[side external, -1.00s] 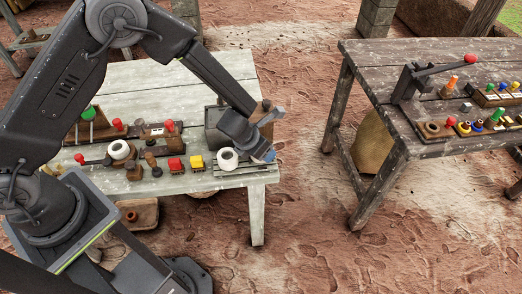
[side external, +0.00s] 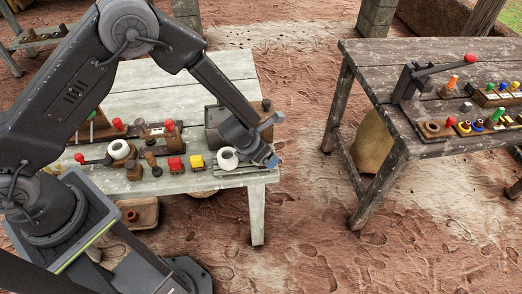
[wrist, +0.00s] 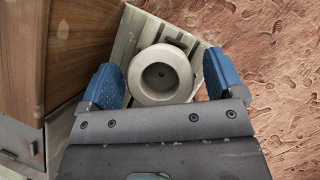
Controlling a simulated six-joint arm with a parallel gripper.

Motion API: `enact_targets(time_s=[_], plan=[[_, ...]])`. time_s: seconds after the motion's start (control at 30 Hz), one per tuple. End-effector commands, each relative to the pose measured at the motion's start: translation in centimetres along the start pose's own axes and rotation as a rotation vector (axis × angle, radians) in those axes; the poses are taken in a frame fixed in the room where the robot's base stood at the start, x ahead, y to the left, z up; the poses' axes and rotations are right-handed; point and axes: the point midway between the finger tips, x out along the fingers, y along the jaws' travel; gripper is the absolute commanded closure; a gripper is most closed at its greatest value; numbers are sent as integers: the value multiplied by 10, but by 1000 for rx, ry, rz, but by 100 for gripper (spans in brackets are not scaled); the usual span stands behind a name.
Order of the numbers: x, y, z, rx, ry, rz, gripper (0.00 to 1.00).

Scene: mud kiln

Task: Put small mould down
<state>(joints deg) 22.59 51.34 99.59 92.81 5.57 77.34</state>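The small mould (side external: 228,158), a pale round piece with a hole in its middle, stands on a slatted rack (side external: 240,170) near the corner of the pale table. In the wrist view the mould (wrist: 146,78) sits upright on the rack's slats, framed between my blue fingertips. My gripper (side external: 271,161) is just right of the mould in the side view. In the wrist view my gripper (wrist: 163,82) has its fingers spread apart, with nothing clamped between them. The mould appears clear of both fingers.
A dark box (side external: 214,128) stands behind the mould; brown wooden panels (wrist: 85,45) fill the wrist view's left. Bare ground lies right of the table.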

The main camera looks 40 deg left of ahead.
Motion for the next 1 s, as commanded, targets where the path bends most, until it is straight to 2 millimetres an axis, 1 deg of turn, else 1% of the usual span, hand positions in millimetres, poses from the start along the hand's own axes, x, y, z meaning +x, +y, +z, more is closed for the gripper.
enact_targets(time_s=[0.37, 0.47, 0.7, 0.9, 1.0], plan=[[-3, 0, 2, -1, -1, -1, 12], [-18, 0, 3, -2, -3, -1, 12], [-65, 1, 3, -5, -4, -1, 12], [-94, 0, 2, -4, -3, -1, 12], [-105, 0, 2, -4, -2, 0, 12]])
